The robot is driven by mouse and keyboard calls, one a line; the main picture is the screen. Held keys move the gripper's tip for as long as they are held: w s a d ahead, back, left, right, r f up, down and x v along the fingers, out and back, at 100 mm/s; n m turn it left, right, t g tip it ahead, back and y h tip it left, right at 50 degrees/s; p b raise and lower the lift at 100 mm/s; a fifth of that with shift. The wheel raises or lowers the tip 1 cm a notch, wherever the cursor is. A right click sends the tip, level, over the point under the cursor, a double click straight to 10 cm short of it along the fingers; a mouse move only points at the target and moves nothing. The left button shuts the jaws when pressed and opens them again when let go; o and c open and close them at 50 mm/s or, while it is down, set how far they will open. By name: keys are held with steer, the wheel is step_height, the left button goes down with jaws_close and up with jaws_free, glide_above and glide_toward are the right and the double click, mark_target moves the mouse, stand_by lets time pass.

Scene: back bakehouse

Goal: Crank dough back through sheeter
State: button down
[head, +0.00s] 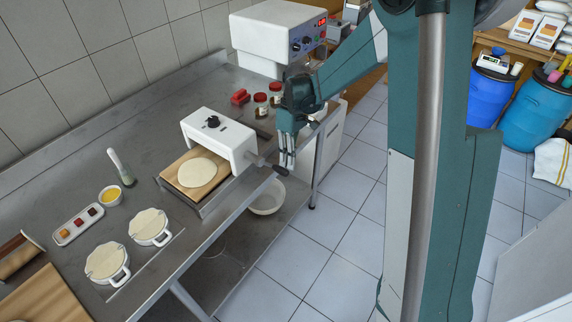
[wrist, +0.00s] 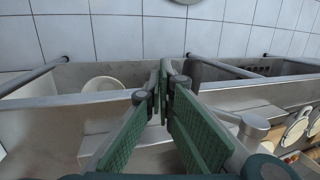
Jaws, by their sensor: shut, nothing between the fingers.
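The white dough sheeter (head: 222,140) stands on the steel bench in the head view, with a black dial on top. A flat round sheet of dough (head: 197,172) lies on the wooden board (head: 172,168) at its left side. The crank (head: 268,164) sticks out from the sheeter's right end, over the bench edge, with a dark knob. My gripper (head: 286,163) points down right by the crank, shut and empty; the head view does not settle whether it touches. In the wrist view the fingertips (wrist: 162,78) meet, and a grey cylindrical part (wrist: 252,125) is to their right.
Red-lidded jars (head: 261,103) and a white machine (head: 277,38) are behind. A white bowl (head: 266,197) sits below the bench.

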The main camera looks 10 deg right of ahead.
steer(key=w+d+r+p, duration=0.1)
steer(key=w+d+r, duration=0.2)
steer(key=w+d, duration=0.4)
steer(key=shift+w+d+r, duration=0.2)
steer(key=shift+w+r, duration=0.2)
steer(key=shift+w, duration=0.5)
steer(key=shift+s+r, duration=0.1)
steer(key=s+a+r+m+t+y+p, duration=0.1)
steer(key=s+a+r+t+y+p, duration=0.1)
steer(key=s+r+t+y+p, duration=0.4)
steer(key=s+r, duration=0.5)
steer(key=s, duration=0.2)
steer(key=shift+r+t, duration=0.3)
steer(key=shift+r, duration=0.05)
steer(key=shift+w+a+f, duration=0.1)
steer(key=shift+a+f, duration=0.05)
steer(key=s+d+f+x, duration=0.1)
steer(key=s+x, duration=0.1)
steer(key=x, duration=1)
steer(key=shift+a+f+b, duration=0.2)
steer(key=shift+f+b, duration=0.1)
steer(key=shift+f, duration=0.15)
